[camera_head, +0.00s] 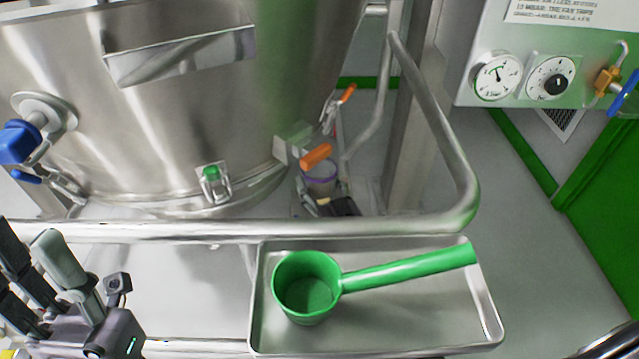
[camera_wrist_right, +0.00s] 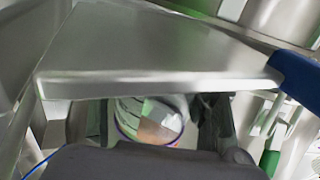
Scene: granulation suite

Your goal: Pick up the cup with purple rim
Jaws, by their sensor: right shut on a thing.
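The cup with the purple rim (camera_head: 320,180) shows in the head view behind the front rail, low beside the big steel vessel. In the right wrist view the cup (camera_wrist_right: 148,118) sits between two dark fingers, with its purple rim partly hidden by the gripper body. My right gripper (camera_wrist_right: 152,125) is shut on the cup. In the head view only small dark parts of it show by the cup. My left gripper (camera_head: 28,232) is at the lower left, its fingertips apart with nothing seen between them. It is far from the cup.
A steel tray (camera_head: 380,345) holds a green scoop (camera_head: 306,290) in front of the rail (camera_head: 300,228). The steel vessel (camera_head: 200,130) fills the back left. A gauge panel (camera_head: 520,40) is at the upper right. A flat metal part (camera_wrist_right: 160,50) lies close beyond the cup in the wrist view.

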